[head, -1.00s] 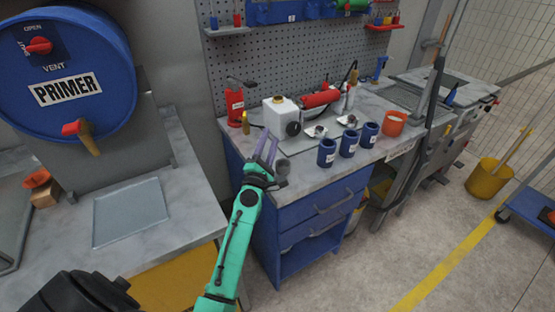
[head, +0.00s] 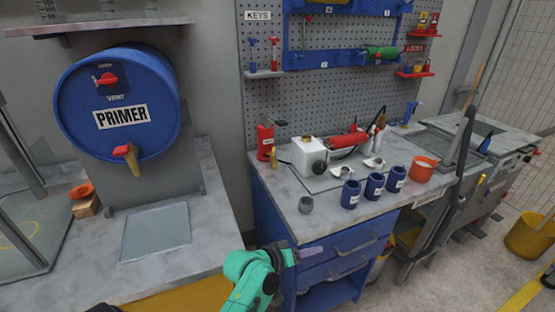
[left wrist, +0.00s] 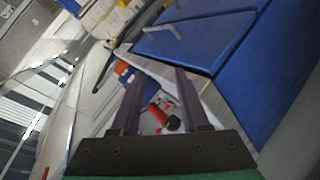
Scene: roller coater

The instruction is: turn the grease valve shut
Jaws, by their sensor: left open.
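No label in view names a grease valve. A red vent knob (head: 106,79) is on the blue PRIMER drum (head: 75,115), with a red-handled tap (head: 125,150) below it. On the bench, a red cylinder (head: 345,140) lies beside a white container (head: 303,157), and a red pump-like can (head: 265,142) stands at left. My left gripper (head: 310,252) is in front of the blue drawer cabinet, below the bench top and apart from these things. In the left wrist view its two fingers (left wrist: 159,92) are spread and empty, with a small red thing (left wrist: 157,115) visible beyond. My right gripper is not in view.
A square plate (head: 155,232) lies below the drum. A yellow bucket (head: 525,237) is on the floor at right.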

